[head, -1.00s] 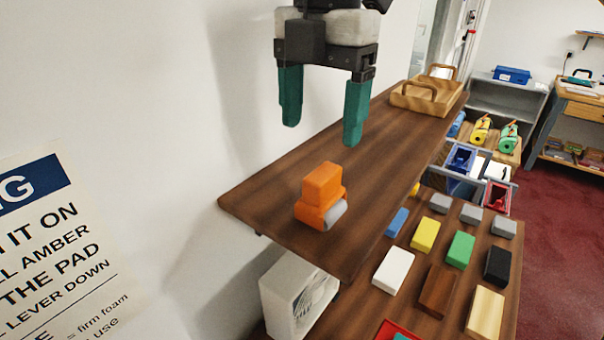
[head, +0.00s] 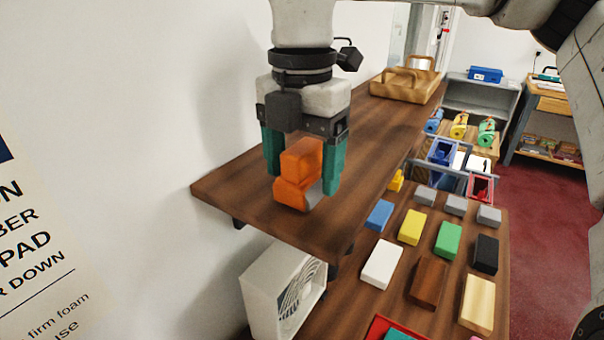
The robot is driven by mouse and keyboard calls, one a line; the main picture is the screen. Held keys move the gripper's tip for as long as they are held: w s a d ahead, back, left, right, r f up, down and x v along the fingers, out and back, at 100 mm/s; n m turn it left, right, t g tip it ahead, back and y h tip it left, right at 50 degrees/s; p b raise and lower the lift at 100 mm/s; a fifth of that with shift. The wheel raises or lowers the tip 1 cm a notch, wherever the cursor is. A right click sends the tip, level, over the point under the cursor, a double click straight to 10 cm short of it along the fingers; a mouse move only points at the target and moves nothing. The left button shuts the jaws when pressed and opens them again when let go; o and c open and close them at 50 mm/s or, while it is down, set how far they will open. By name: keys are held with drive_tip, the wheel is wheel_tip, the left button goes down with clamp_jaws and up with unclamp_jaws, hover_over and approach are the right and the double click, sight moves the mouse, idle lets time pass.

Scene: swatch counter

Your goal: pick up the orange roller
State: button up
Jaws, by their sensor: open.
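The orange roller (head: 297,181) stands on the upper wooden shelf near its front end, with a grey roller part low on its right side. My gripper (head: 304,180) is lowered over it with its two teal fingers apart. One finger is to the left of the roller and the other to the right, both reaching down alongside its upper body.
A wooden tray with handles (head: 404,86) stands at the shelf's far end. A wall runs close along the shelf's left side. Below right, a lower counter (head: 393,311) holds several coloured blocks. A white framed box (head: 283,290) sits under the shelf's front end.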

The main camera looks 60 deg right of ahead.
clamp_jaws()
idle(0.7)
drive_tip(key=shift+s, duration=0.1)
